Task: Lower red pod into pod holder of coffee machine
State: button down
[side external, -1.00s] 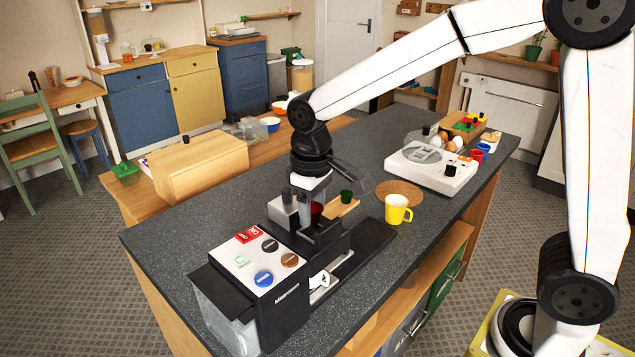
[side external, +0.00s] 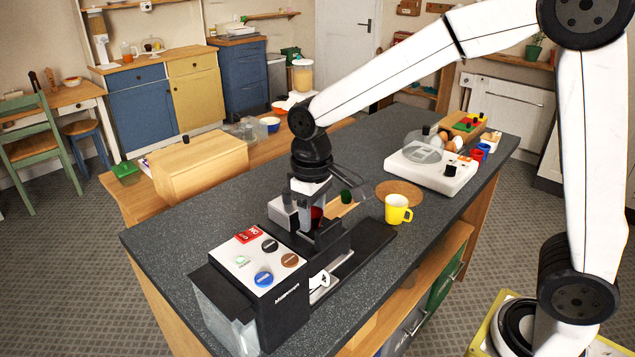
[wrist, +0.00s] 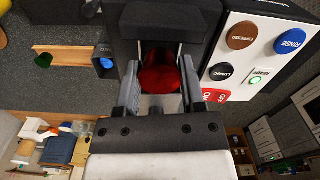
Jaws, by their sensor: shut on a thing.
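The red pod (wrist: 162,76) sits between the two fingers of my gripper (wrist: 160,95) in the wrist view. My gripper is shut on it, right in front of the dark head of the coffee machine. In the side view the pod (side external: 316,213) shows as a small red patch below my gripper (side external: 308,216), low beside the machine. The coffee machine (side external: 286,302) has a white top with labelled buttons and a black front. The pod holder cannot be made out clearly; the fingers and the machine's dark parts hide it. I cannot tell whether the pod touches it.
A yellow mug (side external: 397,210) stands right of the machine, near a round cork mat (side external: 411,190). A wooden board with a green pod (side external: 346,196) lies behind my gripper. A wooden bread box (side external: 186,168) stands at the left. The grey counter between is partly clear.

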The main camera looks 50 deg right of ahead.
aim_at(313, 212)
jog(key=shift+f, duration=0.8)
dwell(0.7)
jog(key=shift+c, duration=0.5)
grip_release()
jog(key=shift+r, duration=0.1)
jog(key=shift+r, duration=3.8)
jog(key=s+d+f+m+t, duration=0.2)
jog(key=s+d+f, duration=0.5)
jog(key=s+f, duration=0.3)
notch_tip(313, 212, down, 4)
jog(key=shift+s+d+r+t, duration=0.15)
jog(key=shift+s+r+t, duration=0.05)
jog(key=shift+s+t, duration=0.1)
